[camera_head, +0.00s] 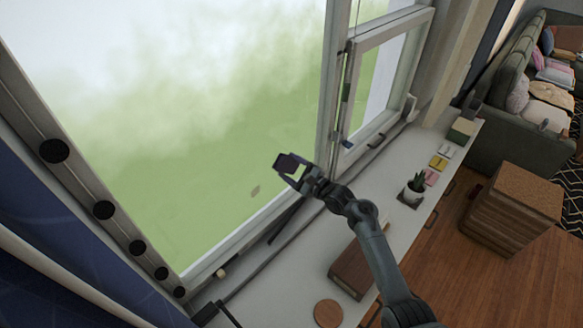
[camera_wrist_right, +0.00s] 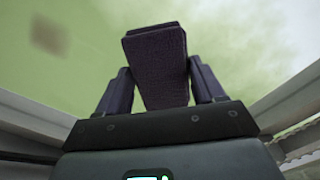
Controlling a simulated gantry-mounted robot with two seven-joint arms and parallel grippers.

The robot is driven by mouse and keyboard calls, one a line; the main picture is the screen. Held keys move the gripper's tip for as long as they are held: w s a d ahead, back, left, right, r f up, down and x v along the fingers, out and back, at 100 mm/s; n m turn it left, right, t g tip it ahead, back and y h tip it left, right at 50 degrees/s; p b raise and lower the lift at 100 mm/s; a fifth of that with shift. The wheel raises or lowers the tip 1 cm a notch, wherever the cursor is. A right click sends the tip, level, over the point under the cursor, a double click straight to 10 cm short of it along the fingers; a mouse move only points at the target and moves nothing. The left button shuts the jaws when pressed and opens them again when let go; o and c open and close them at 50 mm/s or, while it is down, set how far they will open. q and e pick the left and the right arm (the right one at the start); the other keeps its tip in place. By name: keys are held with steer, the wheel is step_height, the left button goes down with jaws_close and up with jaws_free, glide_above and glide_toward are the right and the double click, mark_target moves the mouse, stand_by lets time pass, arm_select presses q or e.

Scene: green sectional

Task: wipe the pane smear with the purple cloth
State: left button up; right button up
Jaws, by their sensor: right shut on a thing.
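The purple cloth (camera_head: 291,164) is a dark folded pad held between the fingers of my right gripper (camera_head: 298,172). In the right wrist view the cloth (camera_wrist_right: 158,65) stands out beyond the two fingers of my gripper (camera_wrist_right: 160,90). The pane smear (camera_head: 255,191) is a small brownish patch low on the large window pane (camera_head: 180,110). It lies left of and below the cloth in the head view. In the right wrist view the smear (camera_wrist_right: 48,35) is a blurred brown patch at the upper left, apart from the cloth. My left gripper is out of view.
A white sill (camera_head: 285,268) runs below the window, with a potted plant (camera_head: 415,187), a brown box (camera_head: 352,268) and a round coaster (camera_head: 328,313). A hinged window sash (camera_head: 375,95) stands to the right. A wooden cabinet (camera_head: 510,208) and green sofa (camera_head: 520,110) are farther right.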

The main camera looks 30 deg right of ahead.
mark_target(280, 173)
steer(key=shift+s+a+r+p, duration=0.1)
steer(key=shift+s+a+p, duration=0.15)
steer(key=shift+a+p, duration=0.5)
steer(key=shift+s+a+p, duration=0.2)
steer(key=shift+a+p, duration=0.4)
steer(key=shift+a, duration=0.1)
steer(key=shift+s+a, duration=0.2)
steer(key=shift+a, duration=0.25)
steer(key=shift+s+a+p, duration=0.15)
steer(key=shift+a+p, duration=0.35)
steer(key=shift+a, duration=0.2)
steer(key=shift+s+a, duration=0.2)
steer(key=shift+a, duration=0.45)
steer(key=shift+s+a, duration=0.15)
steer(key=shift+a, duration=0.5)
steer(key=shift+s+a, duration=0.3)
steer(key=shift+a, duration=0.6)
steer(key=shift+s+a, duration=0.3)
steer(key=shift+a, duration=0.55)
steer(key=shift+s+a, duration=0.3)
steer(key=shift+a, duration=0.45)
steer(key=shift+s+a, duration=0.25)
steer(key=shift+a, duration=0.65)
steer(key=shift+r, duration=0.55)
steer(key=shift+w+r, duration=0.1)
steer(key=shift+r, duration=0.05)
